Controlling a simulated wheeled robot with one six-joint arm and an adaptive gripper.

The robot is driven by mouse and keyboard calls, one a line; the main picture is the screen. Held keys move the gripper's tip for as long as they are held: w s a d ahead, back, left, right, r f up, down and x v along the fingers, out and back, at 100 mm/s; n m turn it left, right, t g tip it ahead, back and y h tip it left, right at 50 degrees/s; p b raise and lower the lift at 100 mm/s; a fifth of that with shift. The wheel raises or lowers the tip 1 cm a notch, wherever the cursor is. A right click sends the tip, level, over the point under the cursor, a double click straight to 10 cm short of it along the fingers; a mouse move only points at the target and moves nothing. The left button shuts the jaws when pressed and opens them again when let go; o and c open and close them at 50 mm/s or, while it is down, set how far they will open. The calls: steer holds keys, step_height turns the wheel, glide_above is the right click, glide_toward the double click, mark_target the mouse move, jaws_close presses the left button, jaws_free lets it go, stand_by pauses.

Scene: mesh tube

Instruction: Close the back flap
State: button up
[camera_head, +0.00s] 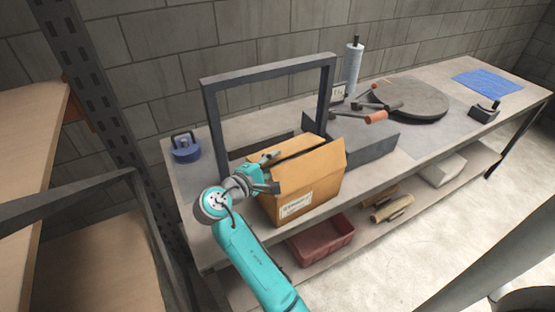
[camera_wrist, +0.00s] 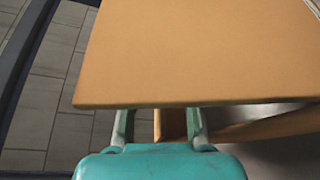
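An open cardboard box (camera_head: 316,200) with a white label stands on the workbench. A broad flap (camera_head: 308,168) is raised on its near side. Another flap edge (camera_head: 298,146) shows along the far side. My gripper (camera_head: 274,172) is at the box's left end, level with the top, its fingers spread apart with nothing seen between them. In the wrist view, a cardboard flap (camera_wrist: 200,50) fills the upper part and hides the tips of my gripper (camera_wrist: 160,118). I cannot tell which flap this is, or whether the fingers touch it.
A dark metal frame (camera_head: 268,69) stands upright around the box's far side. A grey bin (camera_head: 370,145), paper roll (camera_head: 352,68) and round turntable (camera_head: 410,97) stand to the right. A blue weight (camera_head: 186,149) sits at left. A red tray (camera_head: 322,240) is on the shelf below.

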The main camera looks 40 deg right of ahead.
steer(key=v, duration=1)
steer(key=shift+s, duration=0.15)
